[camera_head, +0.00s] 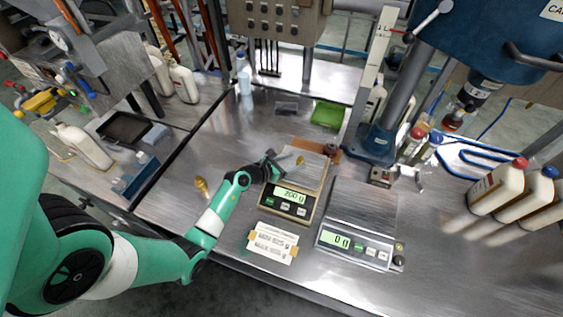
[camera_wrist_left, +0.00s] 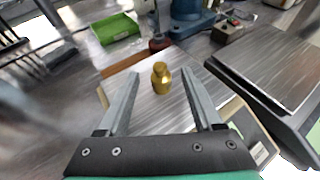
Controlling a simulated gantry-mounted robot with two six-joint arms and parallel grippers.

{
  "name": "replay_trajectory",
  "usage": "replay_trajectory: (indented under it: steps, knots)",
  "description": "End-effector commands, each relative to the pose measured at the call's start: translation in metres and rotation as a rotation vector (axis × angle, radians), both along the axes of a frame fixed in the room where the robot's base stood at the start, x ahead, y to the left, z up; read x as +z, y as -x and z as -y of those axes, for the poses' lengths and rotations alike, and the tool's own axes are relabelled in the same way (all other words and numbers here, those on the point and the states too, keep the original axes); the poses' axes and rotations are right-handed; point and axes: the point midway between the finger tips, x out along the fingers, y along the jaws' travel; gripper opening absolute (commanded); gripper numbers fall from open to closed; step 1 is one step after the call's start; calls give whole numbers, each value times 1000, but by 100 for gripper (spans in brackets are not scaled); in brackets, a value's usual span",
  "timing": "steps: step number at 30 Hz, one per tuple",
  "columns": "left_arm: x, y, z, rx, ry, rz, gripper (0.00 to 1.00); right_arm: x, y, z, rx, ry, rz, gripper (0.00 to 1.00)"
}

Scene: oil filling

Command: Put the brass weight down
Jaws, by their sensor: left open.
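A small brass weight (camera_wrist_left: 161,80) stands upright on the pan of the left scale (camera_head: 314,181), whose green display reads about 200. It also shows in the head view as a small gold spot (camera_head: 300,160). My left gripper (camera_wrist_left: 159,73) is open, with one finger on each side of the weight and a visible gap to both. In the head view the left gripper (camera_head: 287,163) is over the scale's pan. A second brass weight (camera_head: 201,185) stands on the steel table to the left of my arm. My right gripper is not in view.
A second scale (camera_head: 362,205) with an empty pan stands to the right, its display near 0. A green tray (camera_head: 327,114) lies behind. A blue press stand (camera_head: 373,143) rises at the back right. A paper label (camera_head: 272,243) lies in front of the left scale. White bottles (camera_head: 497,186) stand right.

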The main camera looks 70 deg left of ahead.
Motion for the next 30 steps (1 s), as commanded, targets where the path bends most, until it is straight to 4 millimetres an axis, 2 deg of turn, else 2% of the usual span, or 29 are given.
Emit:
replay_trajectory:
  steps: [1,6,9,13,25,26,28,29,30]
  knots:
    - [10,13,4,4,3,0,67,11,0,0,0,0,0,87]
    - [25,48,17,4,1,0,67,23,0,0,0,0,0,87]
    - [29,62,22,4,2,1,67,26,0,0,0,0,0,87]
    - [32,71,25,1,0,1,67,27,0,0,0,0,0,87]
    - [36,69,26,0,0,13,67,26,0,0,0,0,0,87]
    - [40,66,25,-1,-1,28,67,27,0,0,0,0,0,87]
    - [64,53,24,-2,-1,107,67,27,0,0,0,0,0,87]
    - [81,44,24,-3,3,162,67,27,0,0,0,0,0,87]
    - [109,31,24,-6,11,255,67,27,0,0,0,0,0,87]
